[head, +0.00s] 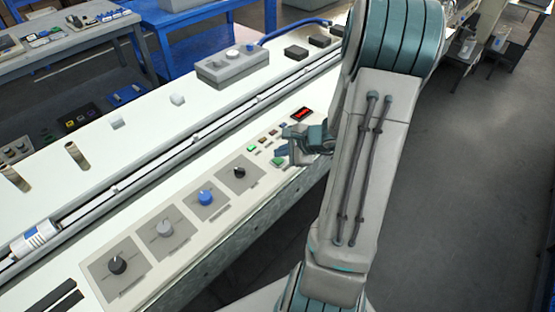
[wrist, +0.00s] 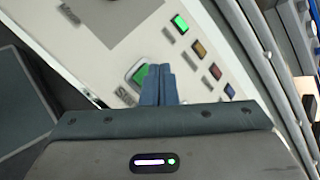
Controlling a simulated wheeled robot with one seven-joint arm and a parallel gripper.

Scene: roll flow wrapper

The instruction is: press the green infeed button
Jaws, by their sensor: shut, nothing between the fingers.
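Two green things show on the panel. A larger green button (wrist: 139,75) in a pale square frame lies just left of my fingertips in the wrist view, partly covered by them; it also shows in the head view (head: 278,161), just below my gripper. A smaller, brightly lit green rectangle (wrist: 180,24) heads a row of small coloured ones; it shows in the head view (head: 251,149) too. The labels are too blurred to tell which is the infeed button. My gripper (wrist: 158,68) is shut and empty, its fingers together over the panel. I cannot tell whether they touch the larger button.
Amber, red and dark small rectangles (wrist: 199,48) continue the row. A red display (head: 302,113) sits behind my gripper. Black, blue and grey knobs (head: 205,198) line the panel to the left. The conveyor channel (head: 190,137) runs behind. Open floor lies right of my arm.

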